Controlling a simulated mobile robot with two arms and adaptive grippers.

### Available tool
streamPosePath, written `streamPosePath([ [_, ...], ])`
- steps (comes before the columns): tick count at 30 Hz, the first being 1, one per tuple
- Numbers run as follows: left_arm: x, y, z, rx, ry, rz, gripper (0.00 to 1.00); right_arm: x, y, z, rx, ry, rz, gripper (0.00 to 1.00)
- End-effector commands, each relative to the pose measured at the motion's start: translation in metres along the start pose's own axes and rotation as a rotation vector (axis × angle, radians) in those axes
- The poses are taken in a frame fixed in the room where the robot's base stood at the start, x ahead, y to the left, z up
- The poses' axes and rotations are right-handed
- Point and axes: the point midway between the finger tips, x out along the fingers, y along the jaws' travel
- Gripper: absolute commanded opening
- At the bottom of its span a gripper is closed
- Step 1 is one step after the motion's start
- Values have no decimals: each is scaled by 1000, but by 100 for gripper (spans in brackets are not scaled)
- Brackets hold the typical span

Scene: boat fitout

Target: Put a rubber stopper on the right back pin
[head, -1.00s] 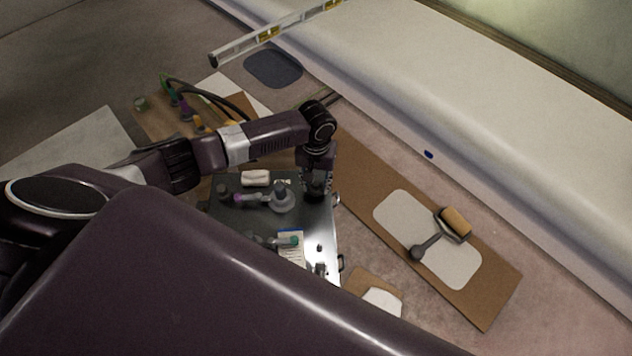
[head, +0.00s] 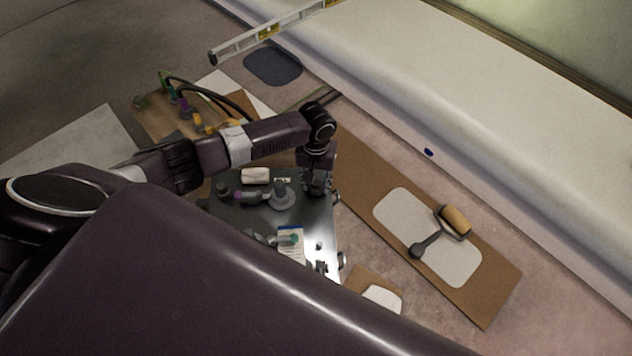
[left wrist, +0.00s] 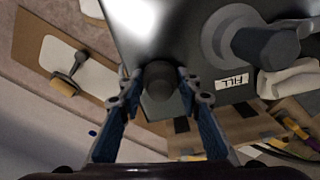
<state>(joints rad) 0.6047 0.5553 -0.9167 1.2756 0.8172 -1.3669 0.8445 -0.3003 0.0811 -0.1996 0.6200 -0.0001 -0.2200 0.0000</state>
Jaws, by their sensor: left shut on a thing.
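My left gripper (head: 316,190) is at the back right corner of the shiny metal plate (head: 318,222) in the head view. In the left wrist view its two fingers (left wrist: 160,88) are closed on a dark round rubber stopper (left wrist: 160,80). The stopper overlaps the plate's edge (left wrist: 140,35) in that view. The right back pin is hidden, and I cannot tell whether the stopper touches it. My right gripper is not in view.
A grey round fitting (head: 282,198), a white roll (head: 256,175) and a paper card (head: 291,243) are on the plate. A "FILL" label (left wrist: 234,81) lies beside the fitting. A brown board (head: 365,185) with a roller (head: 455,221) is to the right.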

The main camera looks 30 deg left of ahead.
Motion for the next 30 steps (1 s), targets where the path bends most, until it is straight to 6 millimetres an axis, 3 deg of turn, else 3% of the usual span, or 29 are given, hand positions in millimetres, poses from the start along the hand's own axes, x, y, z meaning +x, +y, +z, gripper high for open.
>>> streamPosePath([
  [5,0,0,0,0,0,0,8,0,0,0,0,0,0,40],
  [6,0,0,0,0,0,0,35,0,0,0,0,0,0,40],
  [11,0,0,0,0,0,0,52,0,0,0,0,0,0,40],
  [17,0,0,0,0,-1,-1,52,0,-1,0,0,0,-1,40],
  [23,0,0,0,0,-1,-1,72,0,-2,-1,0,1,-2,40],
  [30,0,0,0,0,-1,-1,72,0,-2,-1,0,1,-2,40],
])
